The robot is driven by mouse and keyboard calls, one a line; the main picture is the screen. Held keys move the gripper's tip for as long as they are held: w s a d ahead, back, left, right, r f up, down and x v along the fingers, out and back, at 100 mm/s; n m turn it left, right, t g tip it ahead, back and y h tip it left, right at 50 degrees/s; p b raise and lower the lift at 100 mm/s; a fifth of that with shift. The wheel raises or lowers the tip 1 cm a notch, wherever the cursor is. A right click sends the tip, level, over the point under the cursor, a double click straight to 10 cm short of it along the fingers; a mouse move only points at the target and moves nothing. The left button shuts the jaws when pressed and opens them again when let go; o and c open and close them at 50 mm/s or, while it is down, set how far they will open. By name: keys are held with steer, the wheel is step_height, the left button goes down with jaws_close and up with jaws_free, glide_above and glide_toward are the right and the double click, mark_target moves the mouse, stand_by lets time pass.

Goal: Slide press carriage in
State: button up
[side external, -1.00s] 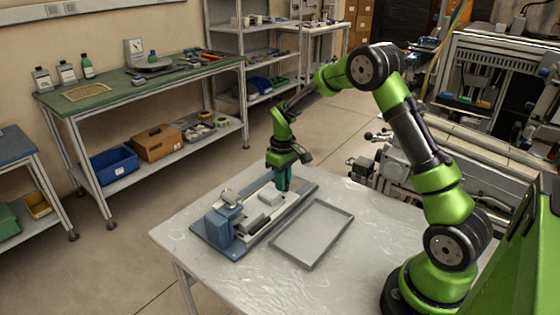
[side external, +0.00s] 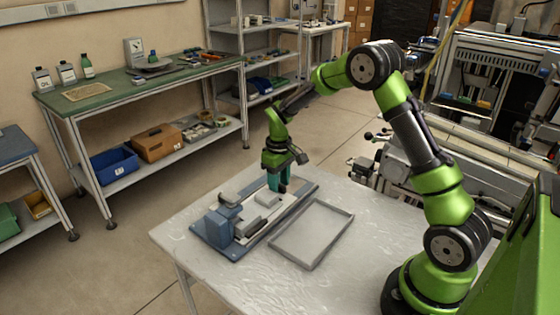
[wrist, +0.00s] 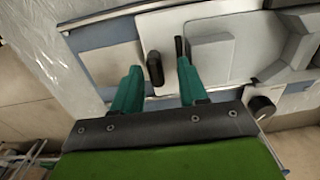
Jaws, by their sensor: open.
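The press (side external: 218,228) lies on the table, with a blue body at its near-left end and a long flat base running back to the right. In the wrist view, a pale carriage plate (wrist: 163,30) carries an upright black handle (wrist: 154,70). My gripper (side external: 278,188) is low over the far end of the press base. In the wrist view, its teal fingers (wrist: 160,73) are apart, with the black handle between their tips. The handle appears clear of both fingers. The carriage handle is hidden by my gripper in the side view. A grey block (wrist: 208,50) sits right of the plate.
An empty shallow grey tray (side external: 313,262) lies on the table to the right of the press. A black knob (wrist: 262,107) shows at the right in the wrist view. The table front (side external: 250,292) is clear.

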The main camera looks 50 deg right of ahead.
step_height(320, 180, up, 16)
steer(key=shift+r, duration=0.2)
stand_by(0.4)
steer(key=s+a+r+m+t+y, duration=0.1)
steer(key=s+a+r+m+t, duration=0.1)
steer(key=s+a, duration=0.5)
steer(key=s+a+r+m+t+y, duration=0.1)
steer(key=s+a+t, duration=0.4)
steer(key=s, duration=0.9)
steer(key=shift+s+a+r+m, duration=0.35)
steer(key=shift+a+r, duration=0.4)
steer(key=shift+a, duration=0.25)
